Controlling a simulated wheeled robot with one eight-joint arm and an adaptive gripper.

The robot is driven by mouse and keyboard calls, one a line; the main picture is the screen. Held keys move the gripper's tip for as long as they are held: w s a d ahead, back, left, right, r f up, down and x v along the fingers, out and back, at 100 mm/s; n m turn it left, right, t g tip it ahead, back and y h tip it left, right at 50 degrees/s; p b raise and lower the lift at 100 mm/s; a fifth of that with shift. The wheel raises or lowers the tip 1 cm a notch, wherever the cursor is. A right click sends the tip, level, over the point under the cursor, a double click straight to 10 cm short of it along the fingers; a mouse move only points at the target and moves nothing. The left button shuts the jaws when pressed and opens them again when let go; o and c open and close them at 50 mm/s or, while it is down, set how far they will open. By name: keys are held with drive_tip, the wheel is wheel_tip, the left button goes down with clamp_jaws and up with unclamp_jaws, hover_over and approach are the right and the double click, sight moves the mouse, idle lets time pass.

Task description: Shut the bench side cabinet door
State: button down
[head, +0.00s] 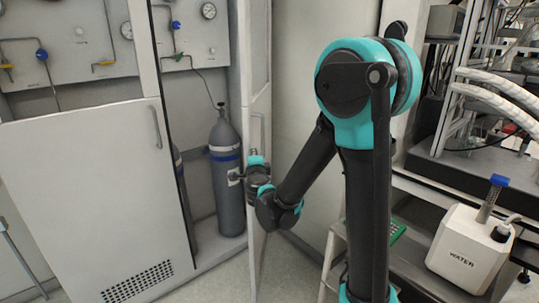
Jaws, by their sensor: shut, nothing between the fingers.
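The cabinet door on the bench side (258,100) stands open, seen nearly edge-on, with a grey upright handle on its right face. The opening of the grey gas cabinet beside it shows a grey cylinder (228,195) with blue bands. My gripper (234,175) is shut and empty, at about handle height, in front of the door in the picture. Its fingers point left, and they overlap the cylinder in view. My wrist hides part of the door below the handle. I cannot tell whether the gripper touches the door.
The cabinet's left door (90,190) is closed, with a handle and a vent. Gauges and pipes sit on the panel above. To the right are a small step stool (335,255), a bench with equipment, and a white water canister (470,245) on a low shelf.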

drive_tip(key=w+a+m+h, duration=0.1)
drive_tip(key=w+a, duration=0.4)
drive_tip(key=a, duration=0.7)
drive_tip(key=w+a+m+h, duration=0.2)
drive_tip(key=w+a, duration=0.4)
drive_tip(key=a, duration=0.6)
drive_tip(key=w+a+m+h, duration=0.1)
drive_tip(key=w+a+h, duration=0.3)
drive_tip(key=a, duration=0.8)
drive_tip(key=shift+w+a+m+g, duration=0.3)
drive_tip(key=shift+w+a+g, duration=0.1)
drive_tip(key=shift+w, duration=0.85)
drive_tip(key=shift+d, duration=0.2)
